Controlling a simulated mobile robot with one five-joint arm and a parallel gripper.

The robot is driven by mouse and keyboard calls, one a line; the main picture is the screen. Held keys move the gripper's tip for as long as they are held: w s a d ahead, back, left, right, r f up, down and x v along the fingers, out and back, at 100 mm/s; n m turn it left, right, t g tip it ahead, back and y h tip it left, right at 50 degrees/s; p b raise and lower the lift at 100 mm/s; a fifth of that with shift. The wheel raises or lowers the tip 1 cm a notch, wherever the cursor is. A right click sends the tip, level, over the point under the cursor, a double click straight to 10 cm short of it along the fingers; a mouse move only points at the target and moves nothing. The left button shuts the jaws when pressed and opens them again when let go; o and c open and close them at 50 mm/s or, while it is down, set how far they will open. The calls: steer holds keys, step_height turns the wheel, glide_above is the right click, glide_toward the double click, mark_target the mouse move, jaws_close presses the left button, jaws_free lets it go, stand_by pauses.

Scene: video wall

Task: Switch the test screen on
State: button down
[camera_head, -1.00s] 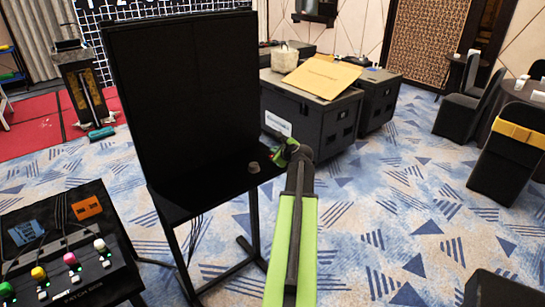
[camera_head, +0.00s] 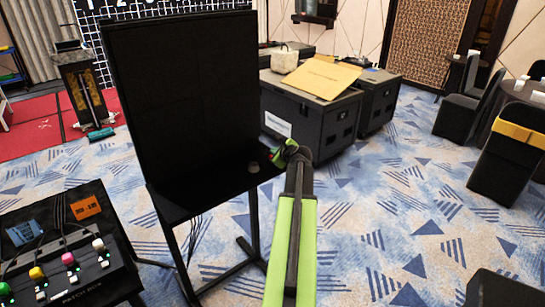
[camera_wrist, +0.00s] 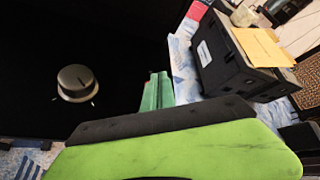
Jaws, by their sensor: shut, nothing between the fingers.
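The test screen (camera_head: 182,95) is a large black panel on a dark stand, and its face is dark. A small round grey knob (camera_head: 254,167) sits at its lower right. In the wrist view the knob (camera_wrist: 76,83) is silvery, with a pointer-like ridge and small light marks around it on black. My gripper (camera_head: 279,157) is just right of the knob in the head view, with green fingers shut and empty. In the wrist view my gripper (camera_wrist: 156,91) shows to the right of the knob, apart from it in the picture. Contact is not visible.
A patch box (camera_head: 70,250) with coloured knobs and cables stands at lower left. Black cases (camera_head: 312,115) with a cardboard sheet (camera_head: 323,76) on top stand behind my gripper. Chairs (camera_head: 510,150) are at right. Patterned carpet is free between.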

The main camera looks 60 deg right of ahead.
steer(key=shift+w+f+b, duration=0.1)
steer(key=shift+f+b, duration=0.2)
steer(key=shift+f, duration=0.05)
stand_by(0.5)
steer(key=shift+s+r+p, duration=0.3)
steer(key=shift+r+p, duration=0.5)
steer(key=r+p, duration=0.1)
steer(key=s+r+p, duration=0.1)
steer(key=r+p, duration=0.3)
steer(key=shift+s+a, duration=0.2)
steer(key=shift+a, duration=0.1)
steer(key=shift+f, duration=0.1)
